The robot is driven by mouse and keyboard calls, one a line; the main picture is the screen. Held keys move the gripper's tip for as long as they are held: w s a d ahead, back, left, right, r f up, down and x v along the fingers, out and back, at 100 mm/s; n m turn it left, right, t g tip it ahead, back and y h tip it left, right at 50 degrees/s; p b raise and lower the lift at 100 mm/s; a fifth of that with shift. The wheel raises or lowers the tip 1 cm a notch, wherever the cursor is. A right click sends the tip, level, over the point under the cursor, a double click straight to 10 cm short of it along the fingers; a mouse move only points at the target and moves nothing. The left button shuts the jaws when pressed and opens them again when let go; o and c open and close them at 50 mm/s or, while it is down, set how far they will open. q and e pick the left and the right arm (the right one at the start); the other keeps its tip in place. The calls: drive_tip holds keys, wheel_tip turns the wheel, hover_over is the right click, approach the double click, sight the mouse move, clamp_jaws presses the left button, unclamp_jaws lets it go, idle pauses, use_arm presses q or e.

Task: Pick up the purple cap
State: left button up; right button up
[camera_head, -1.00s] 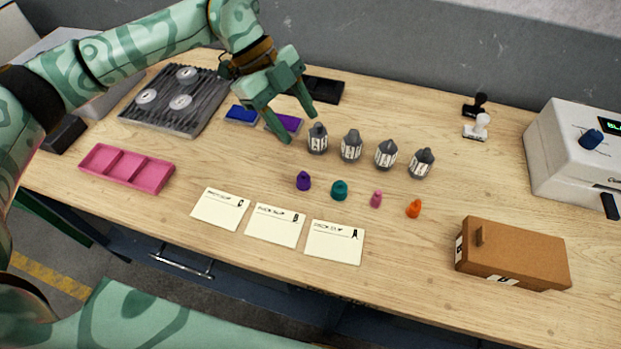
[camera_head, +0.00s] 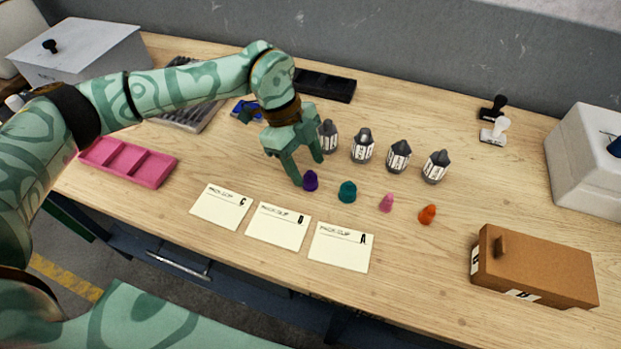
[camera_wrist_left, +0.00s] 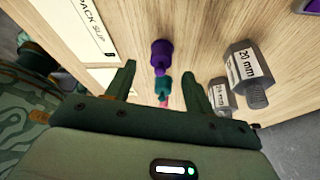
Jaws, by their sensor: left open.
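The purple cap (camera_head: 310,181) stands on the wooden table at the left end of a row of small caps. It also shows in the left wrist view (camera_wrist_left: 161,52), ahead of the gap between the fingers. My left gripper (camera_head: 309,172) is open and empty, with its fingers pointing down close to the purple cap. I cannot tell whether a finger touches the cap. The teal cap (camera_head: 347,191) is just to its right, followed by the pink cap (camera_head: 386,203) and the orange cap (camera_head: 428,214). My right gripper is not in view.
Pack slips (camera_head: 277,226) lie in front. A pink tray (camera_head: 128,162) is at left, a brown box (camera_head: 534,269) at right. Clear table lies between the orange cap and the box.

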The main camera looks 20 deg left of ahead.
sight(309, 171)
use_arm(q)
drive_tip(key=x, duration=0.3)
drive_tip(key=c, duration=1)
